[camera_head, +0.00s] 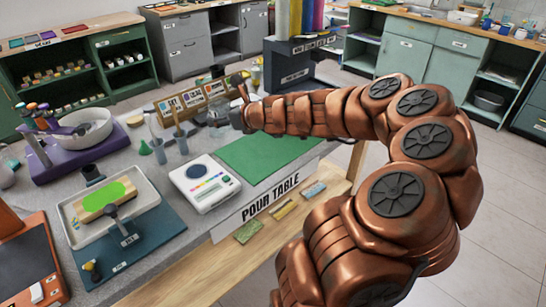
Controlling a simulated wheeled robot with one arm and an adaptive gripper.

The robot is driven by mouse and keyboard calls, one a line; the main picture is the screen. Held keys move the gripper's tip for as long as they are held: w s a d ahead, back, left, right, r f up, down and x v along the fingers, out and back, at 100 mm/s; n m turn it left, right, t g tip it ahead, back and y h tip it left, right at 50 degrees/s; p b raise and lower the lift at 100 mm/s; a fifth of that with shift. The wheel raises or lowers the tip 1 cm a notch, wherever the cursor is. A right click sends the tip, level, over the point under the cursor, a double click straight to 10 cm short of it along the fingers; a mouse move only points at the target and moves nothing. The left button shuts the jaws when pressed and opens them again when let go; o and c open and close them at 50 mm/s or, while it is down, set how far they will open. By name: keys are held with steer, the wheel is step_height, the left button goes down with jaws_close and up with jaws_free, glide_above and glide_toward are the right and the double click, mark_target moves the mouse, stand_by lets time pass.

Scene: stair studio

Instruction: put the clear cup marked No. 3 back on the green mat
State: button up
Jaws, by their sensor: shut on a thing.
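The green mat (262,153) lies flat on the grey pour table, and its visible part is bare. My gripper (233,118) is at the end of my copper arm, behind the mat's far left edge. It is shut on a clear cup (217,118), which shows small and faint just left of the gripper. No mark on the cup can be read. My wrist hides part of the cup and the fingertips. Whether the cup touches the table cannot be told.
A white scale (203,190) stands left of the mat. Small signs (190,101) and beakers with tools (181,138) stand close by the gripper. A tray (75,213) and a purple mixer (62,160) are further left. My arm passes over the table's right side.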

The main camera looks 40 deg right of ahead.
steer(key=shift+m+h, duration=0.9)
steer(key=s+d+f+b, duration=0.3)
steer(key=f, duration=0.1)
steer(key=s+d+f+b, duration=0.7)
steer(key=f, duration=0.1)
steer(key=shift+s+d+f, duration=0.2)
steer(key=shift+f, duration=0.15)
glide_above(275, 144)
steer(key=a, duration=0.1)
steer(key=shift+s+f, duration=0.45)
steer(key=shift+f, duration=0.3)
steer(key=shift+w+d+r, duration=0.1)
steer(key=shift+w+d, duration=0.2)
steer(key=shift+w, duration=0.1)
steer(key=shift+f, duration=1.85)
steer(key=o, duration=1.2)
steer(key=shift+f, duration=0.1)
steer(key=shift+c, duration=0.2)
